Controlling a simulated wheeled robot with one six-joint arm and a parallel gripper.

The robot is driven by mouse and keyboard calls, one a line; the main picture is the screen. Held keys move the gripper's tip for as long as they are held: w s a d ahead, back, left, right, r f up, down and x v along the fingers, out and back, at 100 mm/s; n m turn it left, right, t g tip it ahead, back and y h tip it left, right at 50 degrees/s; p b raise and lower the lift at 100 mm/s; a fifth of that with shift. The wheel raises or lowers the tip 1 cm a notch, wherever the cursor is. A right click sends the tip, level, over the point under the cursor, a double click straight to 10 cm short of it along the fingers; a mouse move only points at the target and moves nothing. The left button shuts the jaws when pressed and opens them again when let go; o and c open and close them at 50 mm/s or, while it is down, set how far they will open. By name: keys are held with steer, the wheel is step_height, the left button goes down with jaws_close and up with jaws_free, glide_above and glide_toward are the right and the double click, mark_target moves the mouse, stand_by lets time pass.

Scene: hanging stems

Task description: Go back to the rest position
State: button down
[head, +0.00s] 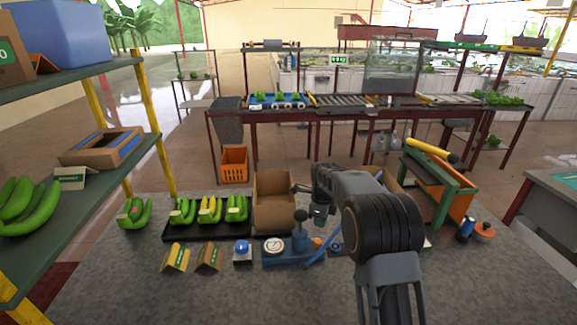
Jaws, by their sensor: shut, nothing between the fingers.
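My gripper (297,188) is at the end of my arm, which reaches up from the lower right and bends left over the grey bench (200,292). It is small and dark in this view, shut and empty. It is in front of the right side of an open cardboard box (272,214); I cannot tell the gap between them. My arm hides part of the bench and another cardboard box (392,181) behind it.
A black tray (166,238) with banana bunches (209,210) stands left of the box. A blue device with a gauge (274,247) stands close below my gripper. A green and orange stand (440,190) is at right, shelves (110,148) at left. The front-left bench is clear.

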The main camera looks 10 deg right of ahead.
steer(key=s+r+n+t, duration=0.2)
steer(key=s+r+n, duration=0.95)
steer(key=s, duration=0.25)
steer(key=s+f+n+t, duration=0.1)
steer(key=s+n+t, duration=0.1)
steer(key=s+n, duration=1)
steer(key=shift+s+f, duration=0.2)
steer(key=shift+s, duration=1.15)
steer(key=shift+s, duration=0.1)
